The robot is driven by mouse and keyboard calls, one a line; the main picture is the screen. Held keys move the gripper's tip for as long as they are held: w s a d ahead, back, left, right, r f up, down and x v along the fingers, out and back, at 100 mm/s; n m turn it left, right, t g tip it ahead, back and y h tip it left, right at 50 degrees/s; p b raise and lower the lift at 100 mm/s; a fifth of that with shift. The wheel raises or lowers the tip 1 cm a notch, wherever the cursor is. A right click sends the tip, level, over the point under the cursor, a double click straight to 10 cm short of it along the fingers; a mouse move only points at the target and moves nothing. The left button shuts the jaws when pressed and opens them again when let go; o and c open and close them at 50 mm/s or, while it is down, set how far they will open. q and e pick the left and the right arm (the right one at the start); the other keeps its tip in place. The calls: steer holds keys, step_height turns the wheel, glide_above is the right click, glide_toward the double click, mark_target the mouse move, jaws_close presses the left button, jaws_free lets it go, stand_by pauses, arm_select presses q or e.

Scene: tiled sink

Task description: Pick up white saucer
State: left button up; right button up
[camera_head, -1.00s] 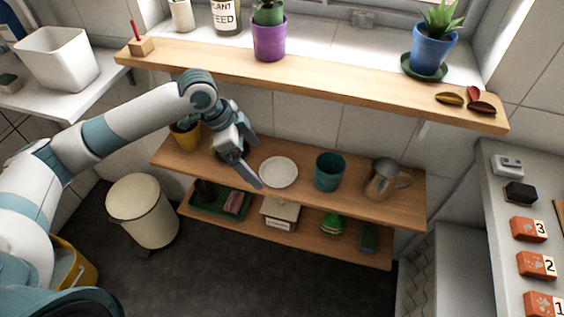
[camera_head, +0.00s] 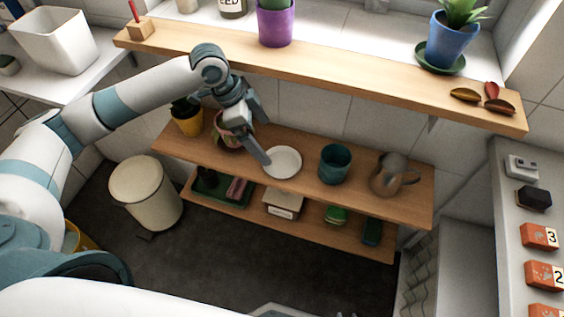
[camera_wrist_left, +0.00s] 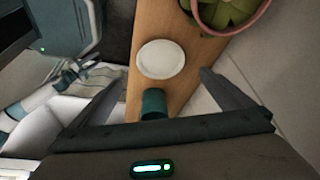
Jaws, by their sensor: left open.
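The white saucer (camera_head: 283,162) lies flat on the upper wooden shelf of the low rack, left of a teal cup (camera_head: 334,164). It also shows whole in the left wrist view (camera_wrist_left: 161,59). My left gripper (camera_head: 266,141) is open and empty, above and just left of the saucer. One finger overlaps the saucer's left edge in the head view; contact is not visible. In the left wrist view the saucer lies between the spread fingers, beyond their tips. What looks like my right gripper (camera_wrist_left: 75,75) is small at the left of that view, its jaws unclear.
A pink-rimmed plant pot (camera_head: 231,129) stands close beside my left gripper. A yellow pot (camera_head: 187,122) is further left, a brown pitcher (camera_head: 391,173) right of the cup. A bin (camera_head: 146,190) stands on the floor.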

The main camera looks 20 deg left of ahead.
arm_select(q)
steer(key=x, duration=0.4)
steer(key=shift+d+f+p, duration=0.1)
steer(key=shift+f+p, duration=0.2)
steer(key=shift+p, duration=0.1)
steer(key=shift+w+d+f, duration=0.1)
steer(key=shift+d+f, duration=0.1)
steer(key=shift+f, duration=0.35)
arm_select(e)
steer(key=s, duration=0.1)
steer(key=s+d+f, duration=0.1)
steer(key=s+d+g, duration=0.1)
steer(key=shift+d+f, duration=0.1)
steer(key=shift+f, duration=0.2)
steer(key=shift+w, duration=0.1)
